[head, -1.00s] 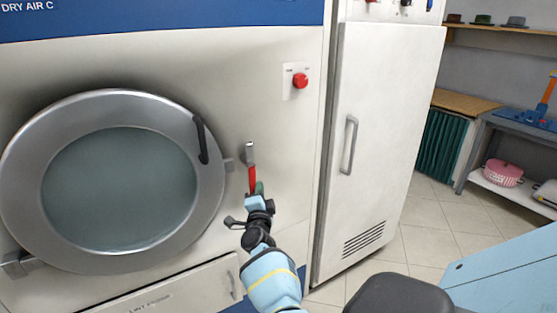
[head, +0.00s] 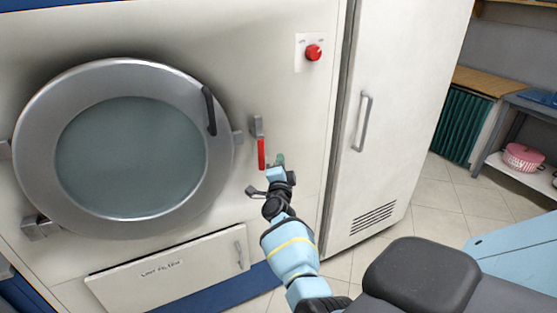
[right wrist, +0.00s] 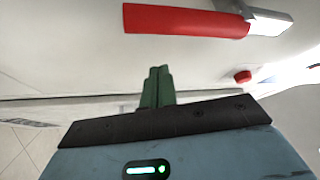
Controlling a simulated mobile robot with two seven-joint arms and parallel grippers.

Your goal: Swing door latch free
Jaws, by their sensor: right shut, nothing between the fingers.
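The door latch is a lever with a red grip (head: 262,154) hanging down from a metal bracket (head: 258,127), to the right of the round dryer door (head: 226,150). The door looks shut, with a black handle (head: 209,110) on its rim. My right gripper (head: 281,159) is just right of the red grip's lower part, with a small gap between them. Its green fingers are shut and empty. In the right wrist view the fingers (right wrist: 157,86) show below the red grip (right wrist: 185,20), apart from it. My left gripper is not in view.
A red knob (head: 314,52) sits on the panel above right of the latch. A white cabinet door with a metal handle (head: 362,121) stands to the right. A lower flap (head: 170,278) is below the door. The floor at right is open.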

